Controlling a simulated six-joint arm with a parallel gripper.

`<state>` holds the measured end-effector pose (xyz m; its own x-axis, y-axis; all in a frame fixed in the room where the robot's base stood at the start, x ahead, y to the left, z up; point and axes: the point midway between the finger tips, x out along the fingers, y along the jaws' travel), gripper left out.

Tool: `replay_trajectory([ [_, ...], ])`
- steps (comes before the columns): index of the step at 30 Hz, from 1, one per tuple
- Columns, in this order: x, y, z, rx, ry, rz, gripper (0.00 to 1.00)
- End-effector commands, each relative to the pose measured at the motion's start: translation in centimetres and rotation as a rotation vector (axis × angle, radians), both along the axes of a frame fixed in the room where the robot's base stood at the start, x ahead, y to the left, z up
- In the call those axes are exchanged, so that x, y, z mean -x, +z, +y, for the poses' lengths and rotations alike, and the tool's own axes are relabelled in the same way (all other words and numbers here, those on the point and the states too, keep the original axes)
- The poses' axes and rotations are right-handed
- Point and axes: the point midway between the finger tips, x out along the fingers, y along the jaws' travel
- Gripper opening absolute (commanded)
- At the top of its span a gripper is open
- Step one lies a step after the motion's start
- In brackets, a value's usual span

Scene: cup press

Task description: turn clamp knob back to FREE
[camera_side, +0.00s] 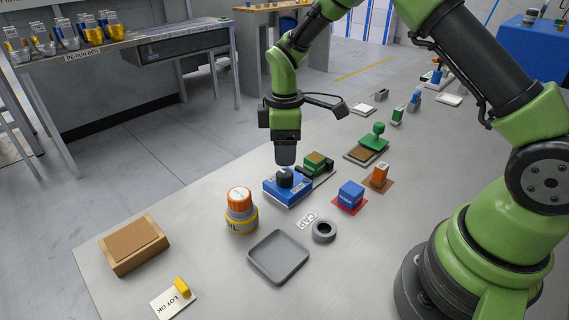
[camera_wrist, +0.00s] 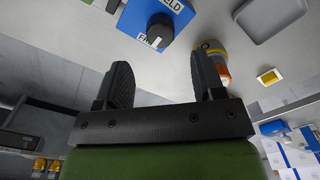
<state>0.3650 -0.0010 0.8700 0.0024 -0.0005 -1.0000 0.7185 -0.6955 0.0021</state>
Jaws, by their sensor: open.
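The clamp knob (camera_side: 284,177) is a black round knob on top of a blue block (camera_side: 274,193) on the table. In the wrist view the knob (camera_wrist: 160,29) shows a white mark at its lower edge, near a white label reading "FR", partly hidden by the knob. A label ending in "ELD" (camera_wrist: 173,4) sits at the knob's upper side, cut by the frame edge. My gripper (camera_side: 286,161) points down just above the knob, seemingly clear of it. In the wrist view my gripper (camera_wrist: 162,62) has its two black fingers wide apart with nothing between them.
A green-topped block (camera_side: 315,162) stands right behind the blue block. An orange-capped yellow jar (camera_side: 240,210) stands close at front left. A grey tray (camera_side: 278,257), a dark ring (camera_side: 324,231) and a blue cube (camera_side: 350,195) lie nearby. The table's left side is mostly clear.

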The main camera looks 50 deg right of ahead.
Motion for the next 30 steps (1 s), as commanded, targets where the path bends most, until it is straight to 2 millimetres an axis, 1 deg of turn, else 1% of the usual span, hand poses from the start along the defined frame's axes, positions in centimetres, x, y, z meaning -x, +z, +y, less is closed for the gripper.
replay_trajectory([
  [1, 0.0, 0.9, 0.0, -0.001, 0.000, -0.005, 0.63],
  [3, -0.1, 1.8, 0.0, 0.000, 0.001, -0.003, 0.63],
  [6, 0.0, 2.7, 0.0, 0.000, 0.001, -0.001, 0.63],
  [9, 0.0, 3.0, 0.0, 0.000, 0.001, 0.000, 0.63],
  [17, 0.0, 3.0, 0.0, -0.001, 0.000, -0.001, 0.63],
  [20, 0.2, 3.9, 0.1, -0.003, -0.022, -0.016, 0.63],
  [23, 0.9, 6.4, 0.2, -0.017, -0.093, -0.056, 0.63],
  [25, 1.9, 8.9, 0.4, -0.035, -0.171, -0.099, 0.63],
  [27, 3.3, 11.5, 0.7, -0.060, -0.264, -0.143, 0.63],
  [29, 4.7, 13.5, 0.9, -0.085, -0.346, -0.182, 0.63],
  [30, 5.8, 14.7, 1.0, -0.104, -0.400, -0.206, 0.63],
])
